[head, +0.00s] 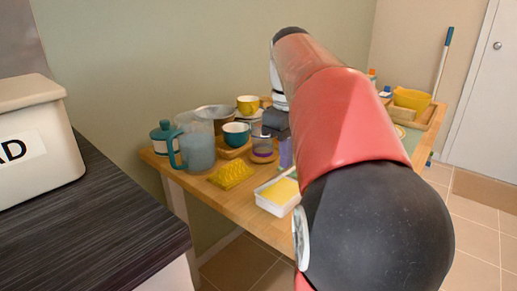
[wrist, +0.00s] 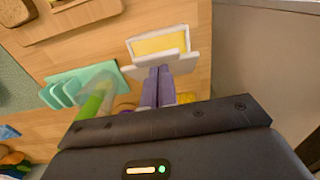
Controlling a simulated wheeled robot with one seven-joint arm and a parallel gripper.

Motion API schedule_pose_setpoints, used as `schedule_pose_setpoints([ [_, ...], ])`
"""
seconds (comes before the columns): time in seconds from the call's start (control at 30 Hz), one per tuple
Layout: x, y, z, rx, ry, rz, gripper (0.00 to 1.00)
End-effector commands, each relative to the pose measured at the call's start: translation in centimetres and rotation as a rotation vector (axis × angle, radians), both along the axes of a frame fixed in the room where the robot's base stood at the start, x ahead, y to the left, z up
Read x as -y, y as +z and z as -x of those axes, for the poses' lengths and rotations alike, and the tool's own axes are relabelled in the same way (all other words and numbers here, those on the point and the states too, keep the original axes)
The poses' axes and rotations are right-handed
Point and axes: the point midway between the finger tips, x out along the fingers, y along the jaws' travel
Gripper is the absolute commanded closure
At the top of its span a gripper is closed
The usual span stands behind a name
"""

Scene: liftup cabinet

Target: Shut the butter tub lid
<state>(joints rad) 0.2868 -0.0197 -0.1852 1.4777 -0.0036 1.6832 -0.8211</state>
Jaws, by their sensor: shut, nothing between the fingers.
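The butter tub (head: 272,207) is a white box with yellow butter showing in its open top. It stands near the front edge of the wooden table, and my arm hides its right side in the head view. In the wrist view the tub (wrist: 160,34) is beyond my fingertips. A white panel, which looks like its raised lid (wrist: 191,62), lies between the butter and my fingers. My gripper (wrist: 158,72) has purple fingers, shut together and empty, with the tips at or very close to this panel. I cannot tell whether they touch.
A yellow bumpy block (head: 232,175), a blue-grey pitcher (head: 197,150) and a teal cup (head: 236,134) stand left of the tub. In the wrist view a teal rack (wrist: 85,83) is left of my fingers. Bare wood (wrist: 105,45) shows left of the tub.

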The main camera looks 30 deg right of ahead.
Motion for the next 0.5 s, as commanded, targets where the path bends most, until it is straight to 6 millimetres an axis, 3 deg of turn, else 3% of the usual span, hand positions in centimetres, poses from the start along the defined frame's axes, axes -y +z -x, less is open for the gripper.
schedule_pose_setpoints([
  [0.5, 0.32, -0.87, 0.87, 0.0, -0.001, 0.0, 1.0],
])
